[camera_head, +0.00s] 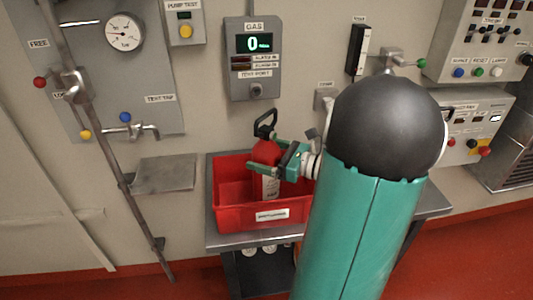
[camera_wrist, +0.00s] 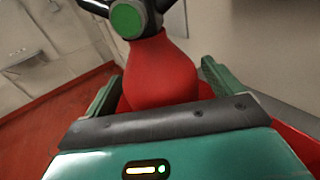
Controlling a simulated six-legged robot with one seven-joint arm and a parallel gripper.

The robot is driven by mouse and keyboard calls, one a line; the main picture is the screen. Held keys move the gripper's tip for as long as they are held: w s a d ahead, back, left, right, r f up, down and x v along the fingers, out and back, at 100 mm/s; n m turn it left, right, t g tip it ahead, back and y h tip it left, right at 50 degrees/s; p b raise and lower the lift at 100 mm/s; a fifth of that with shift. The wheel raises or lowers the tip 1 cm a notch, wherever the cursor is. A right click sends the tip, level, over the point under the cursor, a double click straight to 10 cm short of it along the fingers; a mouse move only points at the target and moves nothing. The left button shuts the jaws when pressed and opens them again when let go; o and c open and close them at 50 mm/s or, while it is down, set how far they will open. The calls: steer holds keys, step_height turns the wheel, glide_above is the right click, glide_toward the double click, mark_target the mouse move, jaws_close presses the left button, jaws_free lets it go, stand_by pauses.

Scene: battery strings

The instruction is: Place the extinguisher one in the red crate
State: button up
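The red fire extinguisher (camera_head: 266,154) stands upright with its lower part inside the red crate (camera_head: 225,216). I cannot tell whether its base, hidden by the crate's front wall, rests on the crate floor. Its dark handle is at the top, and a pale label shows on its front. My gripper (camera_head: 271,163) reaches in from the right, with its green fingers on either side of the extinguisher body. In the wrist view the red body (camera_wrist: 162,75) fills the space between the fingers, and the gripper appears shut on it.
The crate sits on a grey metal table (camera_head: 222,239) against the wall. A gas panel (camera_head: 253,60) is above it. A pipe (camera_head: 107,140) and a tap (camera_head: 132,131) are to the left. Control boxes (camera_head: 480,125) are at the right.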

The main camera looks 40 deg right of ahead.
steer(key=shift+s+d+r, duration=0.1)
steer(key=shift+r, duration=0.05)
steer(key=v, duration=1.1)
steer(key=shift+s, duration=0.35)
